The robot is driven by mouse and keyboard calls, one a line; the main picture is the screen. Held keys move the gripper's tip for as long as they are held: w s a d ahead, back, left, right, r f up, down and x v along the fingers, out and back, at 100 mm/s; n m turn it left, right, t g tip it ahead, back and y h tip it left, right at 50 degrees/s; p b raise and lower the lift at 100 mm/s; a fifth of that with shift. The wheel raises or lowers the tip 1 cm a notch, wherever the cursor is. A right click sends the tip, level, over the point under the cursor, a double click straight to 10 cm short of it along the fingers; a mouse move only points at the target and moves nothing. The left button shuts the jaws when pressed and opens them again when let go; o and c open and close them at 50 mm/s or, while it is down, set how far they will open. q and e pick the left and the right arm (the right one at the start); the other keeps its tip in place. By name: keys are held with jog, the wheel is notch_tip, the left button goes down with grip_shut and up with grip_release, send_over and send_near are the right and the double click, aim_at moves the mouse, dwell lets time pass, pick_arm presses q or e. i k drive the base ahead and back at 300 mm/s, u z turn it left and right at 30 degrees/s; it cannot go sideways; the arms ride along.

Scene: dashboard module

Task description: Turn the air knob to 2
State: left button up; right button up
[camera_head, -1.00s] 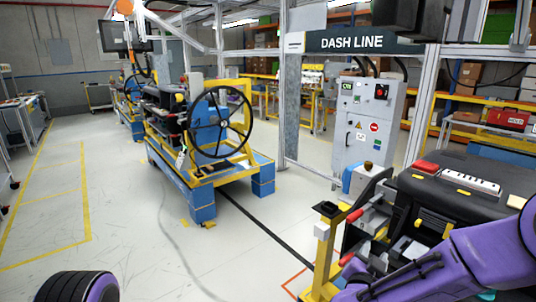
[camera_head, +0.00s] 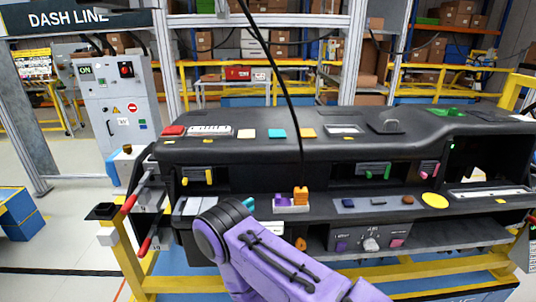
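The dashboard module (camera_head: 320,150) stands across the middle of the head view. A small panel (camera_head: 342,243) low in its centre carries a pale knob (camera_head: 370,244), with a dark button (camera_head: 341,246) to its left and a pink one (camera_head: 396,242) to its right. The knob's markings are too small to read, so I cannot tell its setting. I take this knob to be the air knob, but cannot confirm it. One purple arm of mine crosses the lower middle, left of the panel. Neither gripper is in view.
Yellow frame bars run below and beside the dashboard. Red-tipped levers (camera_head: 130,204) stick out at its left end. A grey control cabinet (camera_head: 115,105) stands at back left. A black cable hangs in front of the dashboard.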

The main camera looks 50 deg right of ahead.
aim_at(370, 243)
jog(key=z, duration=2.45)
jog(key=k, duration=0.15)
jog(key=u, duration=0.05)
